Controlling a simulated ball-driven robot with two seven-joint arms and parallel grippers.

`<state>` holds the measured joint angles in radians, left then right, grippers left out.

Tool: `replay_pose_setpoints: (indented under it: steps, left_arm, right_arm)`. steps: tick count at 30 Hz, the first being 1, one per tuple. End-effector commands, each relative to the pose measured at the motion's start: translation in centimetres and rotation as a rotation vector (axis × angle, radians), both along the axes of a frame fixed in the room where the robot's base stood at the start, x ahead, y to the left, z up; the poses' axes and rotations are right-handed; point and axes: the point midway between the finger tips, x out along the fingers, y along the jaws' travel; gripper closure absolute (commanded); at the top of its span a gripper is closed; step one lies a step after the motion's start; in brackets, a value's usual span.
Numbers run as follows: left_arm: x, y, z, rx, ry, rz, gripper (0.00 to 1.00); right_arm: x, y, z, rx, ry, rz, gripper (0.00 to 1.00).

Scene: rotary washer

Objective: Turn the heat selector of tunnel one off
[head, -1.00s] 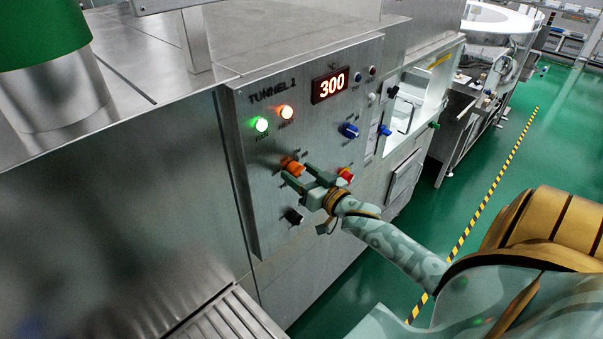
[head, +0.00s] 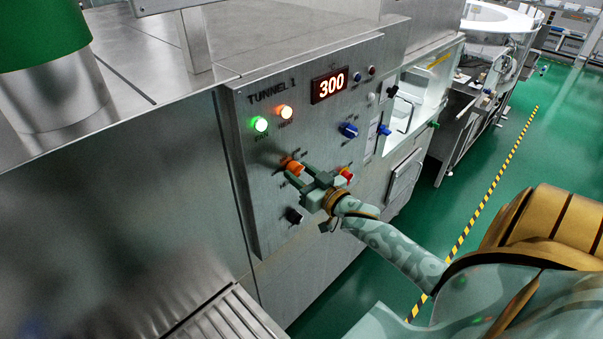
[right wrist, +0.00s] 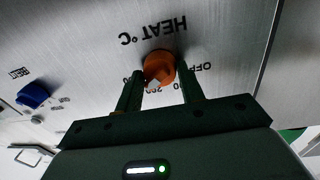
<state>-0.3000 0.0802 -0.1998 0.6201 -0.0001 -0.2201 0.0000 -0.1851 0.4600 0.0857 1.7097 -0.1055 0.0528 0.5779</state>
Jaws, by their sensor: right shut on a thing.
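The heat selector, an orange knob (head: 294,167), is on the Tunnel 1 control panel (head: 268,205), below the lit green and orange lamps. In the right wrist view the orange knob (right wrist: 159,67) sits under the upside-down label "HEAT °C", with "OFF" and several numbers around it. My right gripper (head: 294,174) is at the knob, with one finger on each side, shut on it. The fingers (right wrist: 160,88) also show in the right wrist view. The knob's pale pointer mark shows between the fingers; the number it points at is partly hidden. My left gripper is not in view.
The display (head: 330,86) reads 300.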

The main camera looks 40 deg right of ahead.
Motion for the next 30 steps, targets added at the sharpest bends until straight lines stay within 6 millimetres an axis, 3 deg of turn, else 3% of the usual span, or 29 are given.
replay_pose_setpoints:
  steps: [30]
  left_arm:
    - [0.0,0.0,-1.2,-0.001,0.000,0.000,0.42]
  right_arm:
    - [-0.1,0.2,-0.7,-0.946,-0.077,0.003,0.84]
